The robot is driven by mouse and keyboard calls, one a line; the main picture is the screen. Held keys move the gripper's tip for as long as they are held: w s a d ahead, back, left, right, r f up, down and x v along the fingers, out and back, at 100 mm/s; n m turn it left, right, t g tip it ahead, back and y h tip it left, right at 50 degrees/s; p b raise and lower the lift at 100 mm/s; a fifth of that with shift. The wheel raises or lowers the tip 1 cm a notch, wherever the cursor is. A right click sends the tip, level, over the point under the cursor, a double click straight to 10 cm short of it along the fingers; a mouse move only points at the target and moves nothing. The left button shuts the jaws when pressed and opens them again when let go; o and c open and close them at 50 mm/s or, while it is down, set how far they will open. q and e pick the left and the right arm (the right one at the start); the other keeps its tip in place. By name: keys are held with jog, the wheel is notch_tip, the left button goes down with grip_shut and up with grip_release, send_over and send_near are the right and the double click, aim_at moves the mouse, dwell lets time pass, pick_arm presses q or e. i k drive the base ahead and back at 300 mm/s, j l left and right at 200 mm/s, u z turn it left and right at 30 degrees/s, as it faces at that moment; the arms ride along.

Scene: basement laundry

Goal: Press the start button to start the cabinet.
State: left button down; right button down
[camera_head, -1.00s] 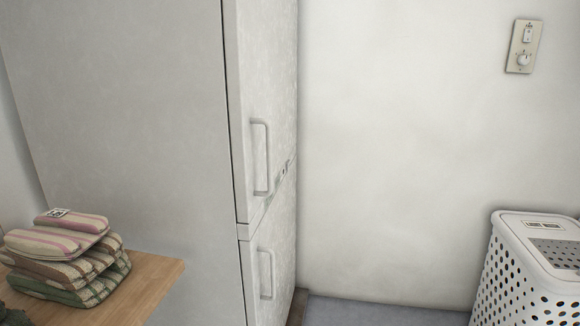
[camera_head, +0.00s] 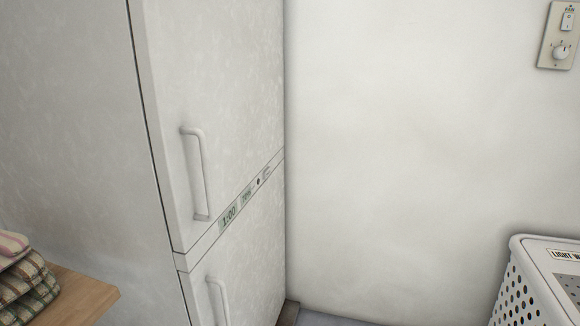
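The cabinet (camera_head: 225,110) is a tall white unit with an upper and a lower door, each with a vertical bar handle. Between the doors runs a narrow control strip (camera_head: 205,241), seen at a steep angle. The strip carries a display (camera_head: 229,216) reading 1:00, a second small display (camera_head: 246,197), a small dark round spot (camera_head: 258,182) and a pale marking farther along. I cannot tell for certain which of these is the start button. Neither of my grippers is in view.
A wooden surface (camera_head: 88,297) with folded striped cloths (camera_head: 22,278) is at lower left. A white perforated laundry basket (camera_head: 530,290) stands at lower right. A wall plate labelled FAN (camera_head: 559,35) has a switch and knob. The wall between cabinet and basket is bare.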

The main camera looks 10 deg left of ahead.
aim_at(266, 173)
jog(key=i+l, duration=0.95)
jog(key=l, duration=0.1)
